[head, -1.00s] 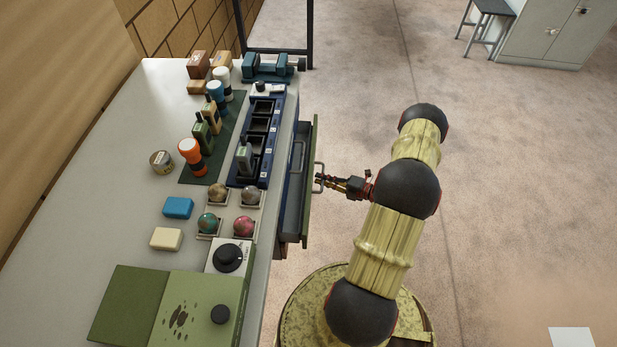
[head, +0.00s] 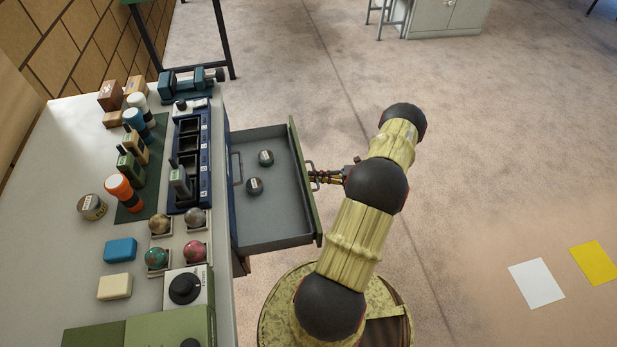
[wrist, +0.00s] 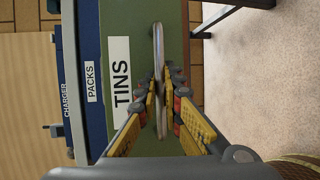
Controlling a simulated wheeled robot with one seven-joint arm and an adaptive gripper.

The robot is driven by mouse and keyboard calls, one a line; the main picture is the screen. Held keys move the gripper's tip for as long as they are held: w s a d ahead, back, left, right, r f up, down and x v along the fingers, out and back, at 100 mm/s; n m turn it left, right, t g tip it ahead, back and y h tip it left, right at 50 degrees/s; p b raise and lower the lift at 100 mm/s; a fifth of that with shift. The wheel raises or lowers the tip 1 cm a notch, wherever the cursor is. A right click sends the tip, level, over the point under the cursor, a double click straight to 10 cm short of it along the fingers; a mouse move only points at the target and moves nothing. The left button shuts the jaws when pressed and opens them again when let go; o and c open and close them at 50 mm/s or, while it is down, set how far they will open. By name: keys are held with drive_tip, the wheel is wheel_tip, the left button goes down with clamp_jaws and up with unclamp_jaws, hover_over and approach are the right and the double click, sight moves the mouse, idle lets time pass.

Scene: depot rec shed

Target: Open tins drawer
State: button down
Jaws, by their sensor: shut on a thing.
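The tins drawer (head: 270,241) stands well out from the bench, its grey inside open to view. Its green front carries a white TINS label (wrist: 119,72) in the wrist view. My gripper (head: 314,177) is at the outer side of the green front. In the wrist view my gripper (wrist: 162,104) has its yellow-padded fingers closed on the metal drawer handle (wrist: 158,60).
The bench top (head: 62,210) holds torches, radios in a blue charger rack (head: 190,195), balls on small stands and soap-like blocks. A PACKS label (wrist: 91,68) marks a blue front beside the drawer. Open floor lies to the right, with white and yellow sheets (head: 536,284).

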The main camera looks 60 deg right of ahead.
drive_tip(key=shift+s, duration=0.1)
drive_tip(key=c, duration=2)
unclamp_jaws()
drive_tip(key=shift+o, duration=0.4)
drive_tip(key=v, duration=1.2)
